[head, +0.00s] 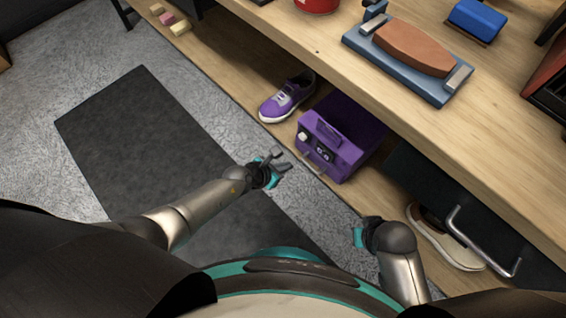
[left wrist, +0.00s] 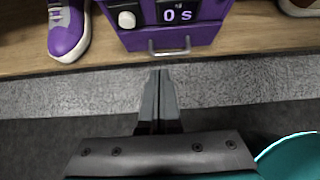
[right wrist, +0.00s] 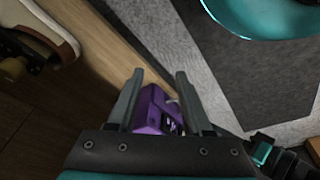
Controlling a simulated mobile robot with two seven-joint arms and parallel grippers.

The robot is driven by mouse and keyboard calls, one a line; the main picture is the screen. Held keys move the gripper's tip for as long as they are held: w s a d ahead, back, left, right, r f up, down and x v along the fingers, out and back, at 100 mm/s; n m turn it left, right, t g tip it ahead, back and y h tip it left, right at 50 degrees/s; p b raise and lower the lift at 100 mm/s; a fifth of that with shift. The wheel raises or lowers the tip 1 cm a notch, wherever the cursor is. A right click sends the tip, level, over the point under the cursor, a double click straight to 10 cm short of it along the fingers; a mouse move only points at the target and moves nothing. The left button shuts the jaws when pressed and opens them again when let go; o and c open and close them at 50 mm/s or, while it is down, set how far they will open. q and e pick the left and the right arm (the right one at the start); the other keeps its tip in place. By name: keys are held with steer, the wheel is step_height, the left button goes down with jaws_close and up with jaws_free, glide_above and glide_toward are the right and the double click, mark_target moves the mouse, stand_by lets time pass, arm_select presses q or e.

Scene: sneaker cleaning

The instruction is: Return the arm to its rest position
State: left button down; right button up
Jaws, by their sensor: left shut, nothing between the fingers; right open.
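My left gripper (head: 279,158) is in front of the purple machine in the head view, low over the floor. Its fingers (left wrist: 159,88) are shut together with nothing between them, apart from the machine's handle. My right arm (head: 393,249) is bent close to my body at the lower right. The right gripper's fingers are hidden in the head view; in the right wrist view the right gripper (right wrist: 158,95) is open and empty, with the purple machine seen far off between its fingers.
The purple machine (head: 337,143) stands on the lower shelf beside a purple sneaker (head: 287,97). A white-soled shoe (head: 446,244) lies at the right. The workbench holds a blue vise-like holder (head: 420,88). A dark mat (head: 140,130) lies on the open floor at left.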

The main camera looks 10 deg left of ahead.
arm_select(q)
steer(key=shift+s+a+r+p, duration=0.25)
steer(key=shift+s+r+p, duration=0.1)
steer(key=shift+r+p, duration=0.1)
arm_select(e)
steer(key=shift+s+d+f, duration=0.1)
steer(key=shift+s+f, duration=0.55)
steer(key=shift+f, duration=0.3)
steer(key=shift+f, duration=0.1)
